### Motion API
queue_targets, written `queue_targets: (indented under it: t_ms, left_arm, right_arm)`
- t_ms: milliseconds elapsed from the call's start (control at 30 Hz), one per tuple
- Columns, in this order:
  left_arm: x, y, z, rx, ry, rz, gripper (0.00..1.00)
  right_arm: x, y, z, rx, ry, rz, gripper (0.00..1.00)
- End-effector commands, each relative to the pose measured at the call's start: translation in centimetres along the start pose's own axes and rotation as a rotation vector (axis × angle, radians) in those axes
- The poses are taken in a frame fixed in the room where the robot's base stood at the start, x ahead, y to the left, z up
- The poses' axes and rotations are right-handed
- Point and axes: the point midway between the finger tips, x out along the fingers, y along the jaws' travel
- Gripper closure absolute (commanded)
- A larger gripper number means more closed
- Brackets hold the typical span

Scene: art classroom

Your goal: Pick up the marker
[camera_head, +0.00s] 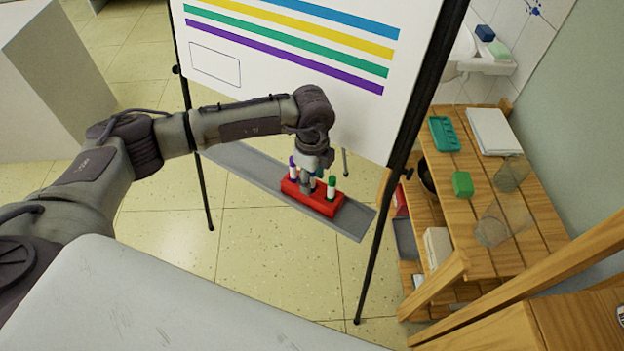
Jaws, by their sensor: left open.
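A red marker holder (326,207) sits on the grey tray ledge (358,227) of a whiteboard easel. A green-capped marker (331,188) stands upright at its right part. A purple-capped marker (293,170) stands at its left end. My left gripper (308,187) is open and points down at the holder, between these two markers. Parts of at least one more marker seem to show beside its fingers, but the gripper mostly hides them. I cannot tell whether the fingers touch a marker. My right gripper is not in view.
The whiteboard (350,125) with coloured stripes rises close behind my left wrist. Its black legs stand on both sides. At right, a wooden table (455,205) holds a green block (462,184), a teal tray (443,133), paper (491,131) and clear glasses (511,173).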

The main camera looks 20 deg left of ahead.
Motion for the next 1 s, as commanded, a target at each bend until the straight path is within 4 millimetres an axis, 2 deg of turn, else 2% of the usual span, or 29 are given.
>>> queue_targets:
  t_ms: [100,400,767,867,1000]
  left_arm:
    - [0.0,0.0,0.0,0.000,0.000,0.000,0.53]
    - [0.0,0.0,0.0,0.000,0.000,0.000,1.00]
    - [-0.6,-0.1,0.0,0.000,0.000,-0.002,1.00]
    - [-2.0,-0.1,0.0,0.000,-0.001,-0.004,1.00]
    - [-4.9,-0.1,0.0,0.001,0.000,-0.005,1.00]
  right_arm:
    - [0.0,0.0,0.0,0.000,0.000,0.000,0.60]
    - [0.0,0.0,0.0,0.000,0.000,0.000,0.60]
    - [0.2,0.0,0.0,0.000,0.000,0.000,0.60]
    - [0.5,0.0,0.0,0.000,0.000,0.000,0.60]
    - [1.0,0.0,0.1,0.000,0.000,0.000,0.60]
